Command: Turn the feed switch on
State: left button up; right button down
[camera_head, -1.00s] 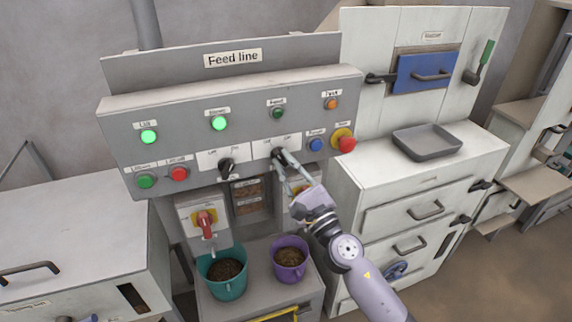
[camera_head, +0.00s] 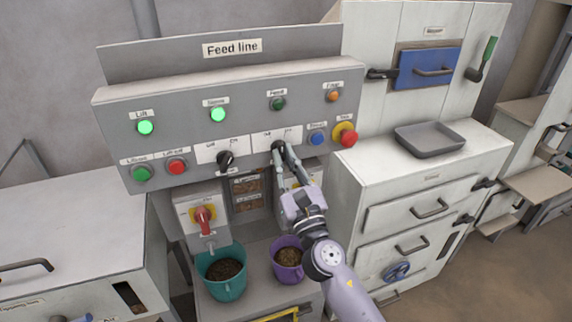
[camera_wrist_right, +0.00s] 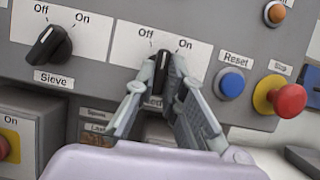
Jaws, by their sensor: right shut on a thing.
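The feed switch (camera_wrist_right: 163,60) is a black rotary knob on a white plate marked Off and On, on the panel under the Feed line sign (camera_head: 232,47). In the wrist view its pointer stands about upright, between the two marks. My right gripper (camera_wrist_right: 157,75) is shut on the knob, one finger on each side; the fingers hide part of it and its label. In the head view the right gripper (camera_head: 281,150) reaches the panel from below. The Feed lamp (camera_head: 278,104) is dark green and unlit. My left gripper does not show.
The Sieve switch (camera_wrist_right: 49,45) is left of the feed switch. The blue Reset button (camera_wrist_right: 229,83) and red stop button (camera_wrist_right: 291,100) are close on its right. A teal bucket (camera_head: 222,283) and a purple bucket (camera_head: 288,270) stand below.

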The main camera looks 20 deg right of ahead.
jog(key=m+h, duration=0.1)
jog(key=m, duration=0.1)
jog(key=m+h, duration=0.2)
jog(key=m, duration=0.1)
jog(key=shift+a+r+b, duration=0.1)
jog(key=shift+r+b, duration=0.3)
jog(key=shift+a+m+g+h, duration=0.15)
jog(key=shift+m+h, duration=0.25)
jog(key=shift+m, duration=0.6)
jog(key=shift+d+m+g+h, duration=0.15)
jog(key=shift+m+h, duration=0.25)
jog(key=shift+m, duration=0.6)
jog(key=shift+a+r+m, duration=0.1)
jog(key=shift+m, duration=0.2)
jog(key=c, duration=1.8)
grip_release()
jog(key=shift+o, duration=0.7)
jog(key=shift+w+f, duration=0.15)
jog(key=shift+f, duration=0.05)
jog(key=shift+s+f, duration=0.3)
jog(key=shift+s, duration=0.15)
jog(key=v, duration=1.1)
jog(key=shift+a+r, duration=0.15)
